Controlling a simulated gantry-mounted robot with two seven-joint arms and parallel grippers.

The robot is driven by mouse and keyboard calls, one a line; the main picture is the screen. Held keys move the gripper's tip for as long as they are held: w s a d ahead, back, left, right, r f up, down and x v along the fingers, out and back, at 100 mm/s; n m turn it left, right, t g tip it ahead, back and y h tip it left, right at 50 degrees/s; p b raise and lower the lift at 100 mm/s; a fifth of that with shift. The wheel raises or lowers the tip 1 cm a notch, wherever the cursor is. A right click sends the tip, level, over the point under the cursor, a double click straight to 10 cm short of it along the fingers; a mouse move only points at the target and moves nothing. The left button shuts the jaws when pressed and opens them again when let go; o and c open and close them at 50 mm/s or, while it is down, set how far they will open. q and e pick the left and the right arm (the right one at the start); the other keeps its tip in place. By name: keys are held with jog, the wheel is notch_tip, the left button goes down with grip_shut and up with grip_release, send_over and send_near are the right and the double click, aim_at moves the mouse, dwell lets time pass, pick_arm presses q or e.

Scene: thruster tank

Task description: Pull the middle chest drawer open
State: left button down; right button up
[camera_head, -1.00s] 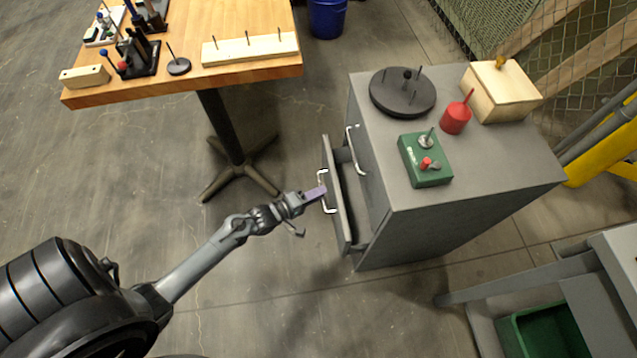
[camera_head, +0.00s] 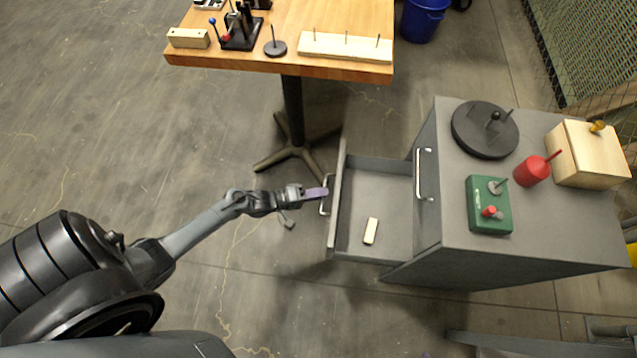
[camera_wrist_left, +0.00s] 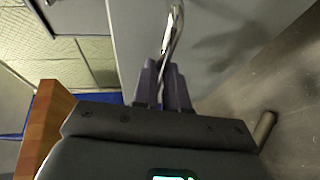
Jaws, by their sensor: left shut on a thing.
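The grey chest (camera_head: 525,258) stands right of centre in the head view. Its middle drawer (camera_head: 378,186) is pulled well out to the left, and its inside shows, with a small pale block (camera_head: 370,231) on the floor of it. My left gripper (camera_head: 321,193) is at the drawer front, shut on the metal drawer handle (camera_head: 325,203). In the left wrist view the purple fingers (camera_wrist_left: 163,84) close around the handle bar (camera_wrist_left: 174,35). Another handle (camera_head: 422,174) is on the chest face above the open drawer. My right gripper is not in view.
On the chest top are a black disc (camera_head: 484,130), a green box (camera_head: 489,205), a red cylinder (camera_head: 531,171) and a wooden box (camera_head: 587,154). A wooden table (camera_head: 290,62) stands at the back, its black leg base near the drawer.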

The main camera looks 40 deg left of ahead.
pick_arm(q)
jog(key=c, duration=1.2)
grip_release()
jog(key=shift+p+v, duration=2)
jog(key=shift+v, duration=3.4)
jog(key=shift+r, duration=0.1)
